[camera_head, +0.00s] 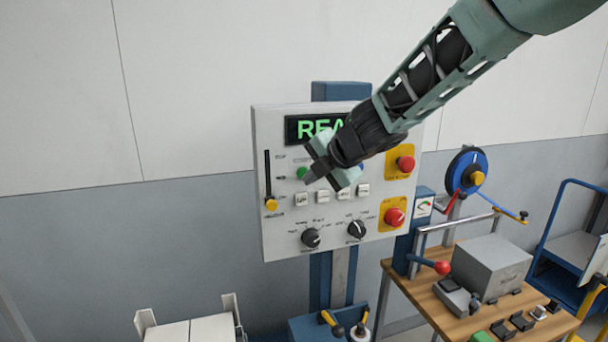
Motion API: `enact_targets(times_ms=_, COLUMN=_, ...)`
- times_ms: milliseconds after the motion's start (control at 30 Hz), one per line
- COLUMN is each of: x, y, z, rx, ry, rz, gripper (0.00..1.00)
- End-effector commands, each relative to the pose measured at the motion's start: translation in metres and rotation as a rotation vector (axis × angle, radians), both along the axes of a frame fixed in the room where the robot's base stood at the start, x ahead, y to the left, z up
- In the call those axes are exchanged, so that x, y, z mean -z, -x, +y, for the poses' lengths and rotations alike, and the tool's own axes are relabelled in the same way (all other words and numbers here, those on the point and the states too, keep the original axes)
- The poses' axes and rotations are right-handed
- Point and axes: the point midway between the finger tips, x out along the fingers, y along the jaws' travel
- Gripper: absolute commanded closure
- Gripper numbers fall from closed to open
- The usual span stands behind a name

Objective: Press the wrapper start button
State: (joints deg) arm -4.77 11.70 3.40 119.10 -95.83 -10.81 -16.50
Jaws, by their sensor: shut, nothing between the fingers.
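The control panel (285,235) is a pale box on a blue post. Its display (310,128) shows green letters beginning "REA"; my arm hides the rest. A green button (302,173) shows just left of my gripper. My gripper (311,176) is shut and empty, in front of the panel's middle, with its tips beside the green button in the picture. I cannot tell whether it touches the panel. Labels are too small to read, so I cannot tell which button is wrapper start.
Red buttons on yellow plates (406,163) (394,216) sit at the panel's right. A slider (271,204), a row of white switches (302,199) and two black knobs (311,238) (357,230) are also on it. A wooden bench (425,300) with a grey box (490,266) stands at right.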

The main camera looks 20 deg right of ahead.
Motion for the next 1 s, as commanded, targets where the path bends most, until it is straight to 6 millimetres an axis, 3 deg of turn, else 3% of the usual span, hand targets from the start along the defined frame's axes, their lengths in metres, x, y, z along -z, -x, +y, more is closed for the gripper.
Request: enact_targets(times_ms=1000, x=-0.001, y=-0.012, z=0.000, rx=0.000, ry=0.000, rz=0.000, gripper=1.00)
